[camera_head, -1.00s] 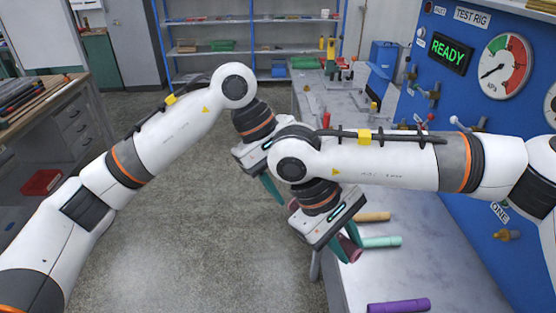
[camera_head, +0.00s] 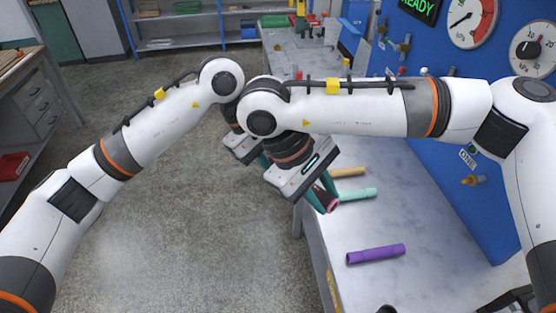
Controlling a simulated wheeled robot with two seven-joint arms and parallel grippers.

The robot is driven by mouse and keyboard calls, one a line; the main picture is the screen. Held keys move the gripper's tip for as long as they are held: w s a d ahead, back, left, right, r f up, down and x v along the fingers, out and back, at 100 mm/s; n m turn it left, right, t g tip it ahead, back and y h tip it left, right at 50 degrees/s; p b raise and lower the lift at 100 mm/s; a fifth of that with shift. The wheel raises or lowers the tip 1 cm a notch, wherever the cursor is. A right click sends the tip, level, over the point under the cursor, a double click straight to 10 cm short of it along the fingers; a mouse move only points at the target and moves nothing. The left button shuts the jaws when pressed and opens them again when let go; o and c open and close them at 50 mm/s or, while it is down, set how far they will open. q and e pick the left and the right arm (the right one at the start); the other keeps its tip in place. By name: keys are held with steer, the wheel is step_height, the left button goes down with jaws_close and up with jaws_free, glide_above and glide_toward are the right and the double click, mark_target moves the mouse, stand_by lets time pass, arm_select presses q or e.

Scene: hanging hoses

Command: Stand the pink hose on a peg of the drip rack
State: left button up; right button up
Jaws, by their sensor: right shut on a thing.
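The pink hose (camera_head: 331,206) is a dull dark pink tube. Its open end shows between the teal fingers of my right gripper (camera_head: 322,197), which is shut on it above the near-left edge of the bench. The rest of the hose is hidden by the gripper. My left gripper (camera_head: 262,160) is just left of and behind the right one. Its fingers are mostly covered, so I cannot tell whether it is open. I cannot make out a drip rack or its pegs with certainty.
An orange hose (camera_head: 349,172), a mint hose (camera_head: 358,194) and a purple hose (camera_head: 376,254) lie on the grey bench (camera_head: 420,235). A blue test panel (camera_head: 460,120) with gauges and fittings stands along its right side. The bench around the purple hose is clear.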

arm_select(q)
steer(key=shift+c, duration=1.3)
arm_select(e)
steer(key=shift+s, duration=0.1)
steer(key=o, duration=1.1)
steer(key=shift+a, duration=0.1)
steer(key=shift+r, duration=0.1)
steer(key=v, duration=1.1)
steer(key=shift+a+r, duration=0.2)
steer(key=shift+r, duration=0.15)
